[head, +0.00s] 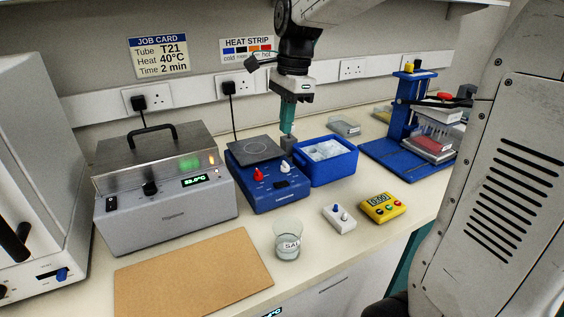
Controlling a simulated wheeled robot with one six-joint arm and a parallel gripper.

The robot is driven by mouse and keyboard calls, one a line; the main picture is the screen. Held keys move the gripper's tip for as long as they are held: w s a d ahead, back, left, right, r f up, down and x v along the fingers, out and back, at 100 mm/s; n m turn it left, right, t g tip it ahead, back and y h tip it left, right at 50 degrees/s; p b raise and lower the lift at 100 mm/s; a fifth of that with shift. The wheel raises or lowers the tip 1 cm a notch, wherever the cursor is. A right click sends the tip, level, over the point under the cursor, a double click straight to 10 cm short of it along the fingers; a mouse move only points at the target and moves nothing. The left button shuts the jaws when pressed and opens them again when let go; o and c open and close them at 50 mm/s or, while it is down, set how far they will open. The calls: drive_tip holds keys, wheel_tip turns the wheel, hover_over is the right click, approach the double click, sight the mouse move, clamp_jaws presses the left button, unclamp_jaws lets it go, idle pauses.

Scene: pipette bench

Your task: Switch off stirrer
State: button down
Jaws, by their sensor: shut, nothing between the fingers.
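The stirrer (275,195) is a blue box on the bench with a square dark plate (254,148) on top. A red knob (259,174) and a white knob (284,166) stand on its sloped front panel. My gripper (288,142) points down with its teal fingers shut and empty. Its grey tips appear at the stirrer's right rear, by the blue ice box. I cannot tell whether they touch anything. They are behind and above the white knob in the picture. The knob settings are too small to read.
A blue box of ice (327,172) stands right of the stirrer, and a grey heater (164,212) stands left. A glass beaker (288,247), a small white switch box (339,218) and a yellow timer (383,207) are in front. A brown board (195,272) lies at front left.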

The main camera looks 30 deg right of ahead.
sight(279, 184)
drive_tip(key=f, duration=0.4)
drive_tip(key=a+f, duration=0.1)
drive_tip(key=f, duration=0.9)
drive_tip(key=shift+a, duration=0.35)
